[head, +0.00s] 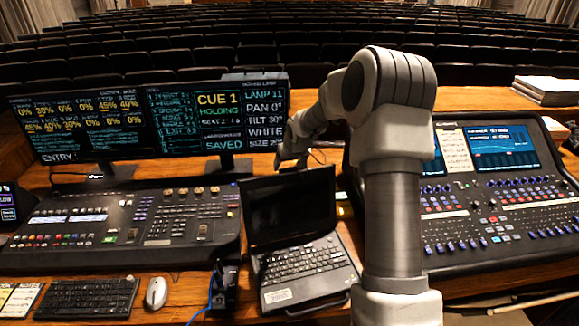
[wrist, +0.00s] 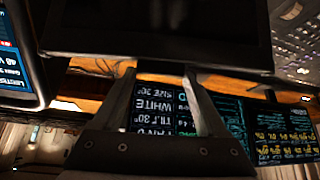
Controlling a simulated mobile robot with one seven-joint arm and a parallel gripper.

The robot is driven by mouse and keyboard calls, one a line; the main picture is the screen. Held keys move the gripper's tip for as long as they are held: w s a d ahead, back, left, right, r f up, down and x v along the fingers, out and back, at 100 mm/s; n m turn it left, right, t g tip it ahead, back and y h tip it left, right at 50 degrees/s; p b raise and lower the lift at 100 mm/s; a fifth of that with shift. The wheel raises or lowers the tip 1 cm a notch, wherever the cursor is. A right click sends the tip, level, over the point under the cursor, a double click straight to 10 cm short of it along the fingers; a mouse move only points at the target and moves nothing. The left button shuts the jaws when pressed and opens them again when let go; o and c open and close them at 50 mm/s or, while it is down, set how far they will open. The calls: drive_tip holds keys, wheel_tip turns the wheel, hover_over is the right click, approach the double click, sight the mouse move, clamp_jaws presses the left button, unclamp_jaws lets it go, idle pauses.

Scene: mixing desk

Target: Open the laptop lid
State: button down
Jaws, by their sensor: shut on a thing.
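The black laptop (head: 300,245) stands on the wooden desk between two consoles, its keyboard uncovered. Its lid (head: 290,208) is raised, close to upright, with a dark screen. In the wrist view the lid (wrist: 155,25) is a dark panel across the top. My gripper (head: 300,166) is at the lid's top edge, right of its middle. In the wrist view the gripper's fingers (wrist: 160,76) reach up to the lid's edge, shut on it. The exact contact at the fingertips is hard to see.
A lighting console (head: 130,215) stands left of the laptop and a sound mixer (head: 490,195) right of it. Wide monitors (head: 150,125) stand close behind. A keyboard (head: 88,298), a mouse (head: 156,292) and a small dark device (head: 222,290) lie in front.

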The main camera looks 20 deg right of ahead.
drive_tip(key=shift+w+r, duration=0.35)
drive_tip(key=shift+r, duration=0.05)
drive_tip(key=shift+c, duration=1.4)
unclamp_jaws()
drive_tip(key=shift+o, duration=1.2)
drive_tip(key=shift+s, duration=0.1)
drive_tip(key=shift+o, duration=0.2)
drive_tip(key=shift+f, duration=0.2)
drive_tip(key=b+v, duration=0.1)
drive_tip(key=v, duration=1.6)
drive_tip(key=shift+s+r, duration=0.15)
drive_tip(key=shift+s, duration=0.05)
drive_tip(key=shift+s+a, duration=0.1)
